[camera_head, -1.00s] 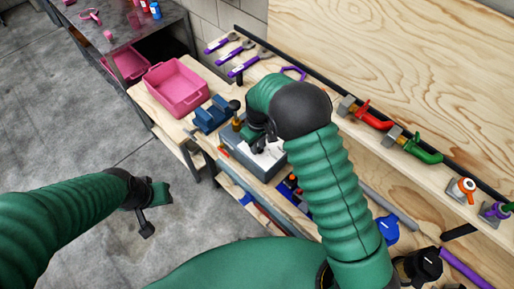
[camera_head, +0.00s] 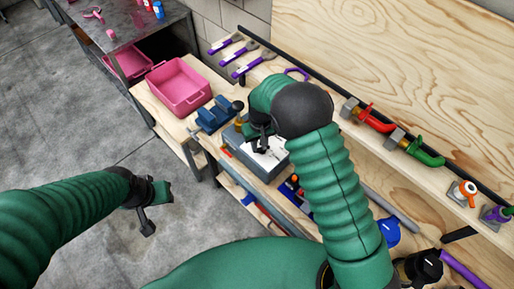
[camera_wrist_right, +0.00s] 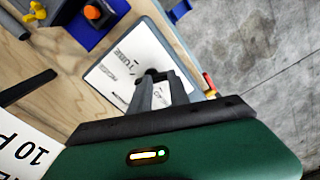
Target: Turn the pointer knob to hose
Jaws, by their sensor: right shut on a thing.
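A grey box (camera_head: 272,172) with a white label plate on top stands on the wooden bench. In the right wrist view the white plate (camera_wrist_right: 128,62) carries printed words, one reading "TUBE"; other print is partly covered by my fingers. My right gripper (camera_head: 262,143) is above the plate, and its fingers (camera_wrist_right: 160,80) are shut on the dark pointer knob (camera_wrist_right: 153,75) there. Most of the knob is hidden between the fingers, so its pointing direction is unclear. My left gripper (camera_head: 155,208) is open and empty, over the floor at the left.
A pink bin (camera_head: 178,86) and a blue holder (camera_head: 215,114) stand on the bench beyond the box. Purple-handled tools (camera_head: 247,62) lie at the back. Red (camera_head: 374,120) and green (camera_head: 425,152) valves line the shelf at right. Open floor lies at left.

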